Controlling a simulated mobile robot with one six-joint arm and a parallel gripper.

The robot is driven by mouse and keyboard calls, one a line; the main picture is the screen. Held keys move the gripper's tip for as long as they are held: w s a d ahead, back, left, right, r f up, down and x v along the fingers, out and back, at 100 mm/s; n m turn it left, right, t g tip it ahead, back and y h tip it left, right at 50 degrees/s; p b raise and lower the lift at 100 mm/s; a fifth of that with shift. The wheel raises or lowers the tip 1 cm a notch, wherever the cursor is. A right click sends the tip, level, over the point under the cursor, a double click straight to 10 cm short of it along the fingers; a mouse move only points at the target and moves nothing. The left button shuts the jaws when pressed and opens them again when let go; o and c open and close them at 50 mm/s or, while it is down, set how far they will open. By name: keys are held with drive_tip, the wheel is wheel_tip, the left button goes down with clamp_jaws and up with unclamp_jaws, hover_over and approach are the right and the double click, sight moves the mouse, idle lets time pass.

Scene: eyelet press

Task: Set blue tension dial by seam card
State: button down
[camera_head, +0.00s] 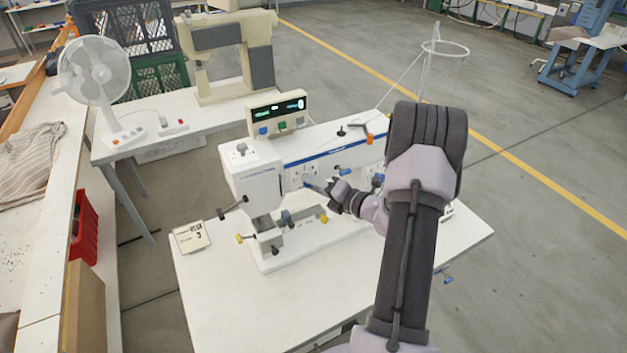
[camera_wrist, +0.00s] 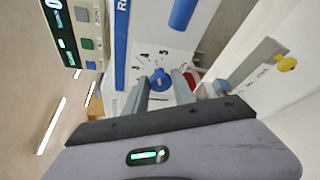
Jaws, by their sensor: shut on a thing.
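The seam card (camera_head: 190,236) lies at the left of the machine table; its print is small but seems to end in a 3. The blue tension dial (camera_wrist: 160,79) sits on the white face of the sewing-type machine (camera_head: 258,180), with printed marks around it in the wrist view. My gripper (camera_wrist: 165,84) is at the dial, one finger on each side, shut on it. In the head view my gripper (camera_head: 312,182) reaches the machine's front from the right and mostly hides the dial. The dial's exact setting cannot be read.
A control box (camera_head: 277,116) with a lit display and coloured buttons stands on the machine. Other blue knobs and yellow-tipped levers (camera_head: 323,218) stick out near my gripper. A fan (camera_head: 97,80) stands on the table behind. The front of the machine table (camera_head: 250,310) is clear.

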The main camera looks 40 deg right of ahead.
drive_tip(key=m+t, duration=0.1)
drive_tip(key=m, duration=0.3)
drive_tip(key=shift+d+f+t+y, duration=0.1)
drive_tip(key=shift+f+t+y, duration=0.1)
drive_tip(key=shift+t+y, duration=0.2)
drive_tip(key=shift+m, duration=0.3)
drive_tip(key=c, duration=1.1)
unclamp_jaws()
drive_tip(key=shift+s, duration=0.1)
drive_tip(key=s+d, duration=0.1)
drive_tip(key=s, duration=1)
drive_tip(key=s+d, duration=0.1)
drive_tip(key=s, duration=0.5)
drive_tip(key=shift+d, duration=0.3)
